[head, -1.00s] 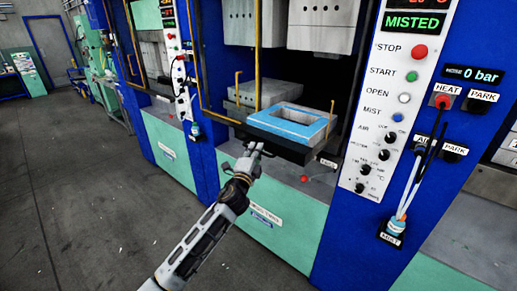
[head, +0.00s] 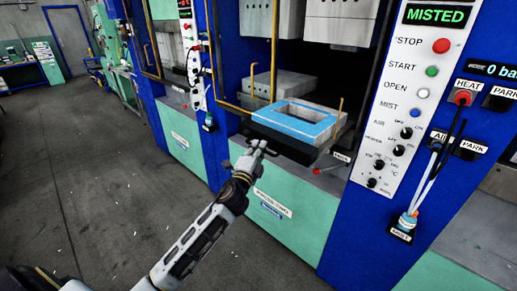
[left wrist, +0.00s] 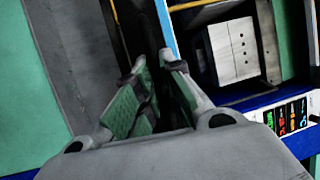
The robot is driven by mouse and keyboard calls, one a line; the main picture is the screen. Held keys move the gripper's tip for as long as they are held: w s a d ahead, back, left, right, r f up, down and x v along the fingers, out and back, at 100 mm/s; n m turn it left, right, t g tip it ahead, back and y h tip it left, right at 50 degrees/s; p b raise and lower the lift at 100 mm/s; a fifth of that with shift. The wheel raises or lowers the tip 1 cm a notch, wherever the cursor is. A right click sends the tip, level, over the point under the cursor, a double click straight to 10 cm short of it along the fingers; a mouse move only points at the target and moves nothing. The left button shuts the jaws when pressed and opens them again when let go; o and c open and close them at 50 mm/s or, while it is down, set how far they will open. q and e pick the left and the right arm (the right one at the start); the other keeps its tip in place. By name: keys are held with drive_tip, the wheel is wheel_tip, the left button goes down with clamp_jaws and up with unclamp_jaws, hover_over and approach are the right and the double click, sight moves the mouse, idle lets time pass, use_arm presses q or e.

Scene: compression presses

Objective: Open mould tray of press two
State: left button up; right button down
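Press two's mould tray is a dark plate (head: 285,146) sticking out of the press front, below the raised upper block. A grey mould with a blue-edged rectangular opening (head: 330,130) rests on it. My left gripper (head: 258,147) is at the tray's front left edge, touching or very near it. In the left wrist view my left gripper's fingers (left wrist: 155,62) are close together with a narrow dark gap. What lies between the fingertips is hidden, so I cannot tell if they grip the tray. The mould's blue edge (left wrist: 168,28) shows just beyond them. My right gripper is not in view.
A white control panel (head: 405,100) with buttons and knobs stands right of the tray. Hoses (head: 432,180) hang beside it. A red-knobbed lever (head: 317,171) sits below the tray at right. A brass rod (head: 340,105) rises beside the mould. The floor (head: 90,180) at left is clear.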

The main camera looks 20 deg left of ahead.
use_arm(q)
drive_tip(key=o, duration=0.4)
drive_tip(key=shift+w+f, duration=0.1)
drive_tip(key=shift+w, duration=0.05)
drive_tip(key=shift+s+d+f, duration=0.1)
drive_tip(key=shift+s+f, duration=0.25)
drive_tip(key=shift+s, duration=1.65)
drive_tip(key=shift+s+d+f, duration=0.1)
drive_tip(key=shift+s+f, duration=0.2)
drive_tip(key=shift+s, duration=1.65)
drive_tip(key=shift+s+d+f, duration=0.1)
drive_tip(key=shift+s+f, duration=0.25)
drive_tip(key=shift+s, duration=1.65)
drive_tip(key=shift+n, duration=0.4)
